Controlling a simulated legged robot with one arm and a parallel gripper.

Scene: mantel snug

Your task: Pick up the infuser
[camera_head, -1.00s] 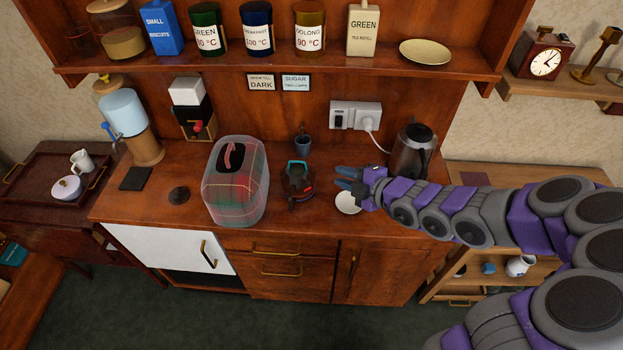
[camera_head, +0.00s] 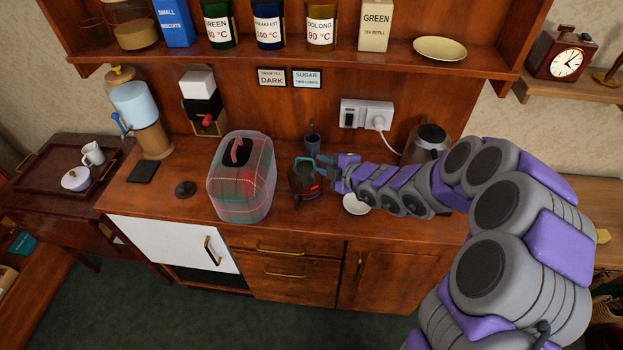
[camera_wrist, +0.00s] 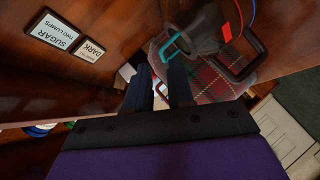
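I cannot make out the infuser for sure. A teal loop (camera_head: 306,161) stands on top of a dark, round pot (camera_head: 302,183) with a red mark, on the wooden counter; it may be the infuser's handle. In the wrist view the teal loop (camera_wrist: 175,47) is just beyond my fingertips. A small dark cup (camera_head: 312,143) with something upright in it stands behind the pot. My gripper (camera_head: 324,165) is just right of the teal loop, its fingers apart. The wrist view also shows my gripper (camera_wrist: 164,72) open, with nothing clearly held.
A white saucer (camera_head: 356,204) lies under my arm and a kettle (camera_head: 427,142) stands at right. The shelf (camera_head: 290,65) with canisters hangs above. The counter's left front is mostly clear.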

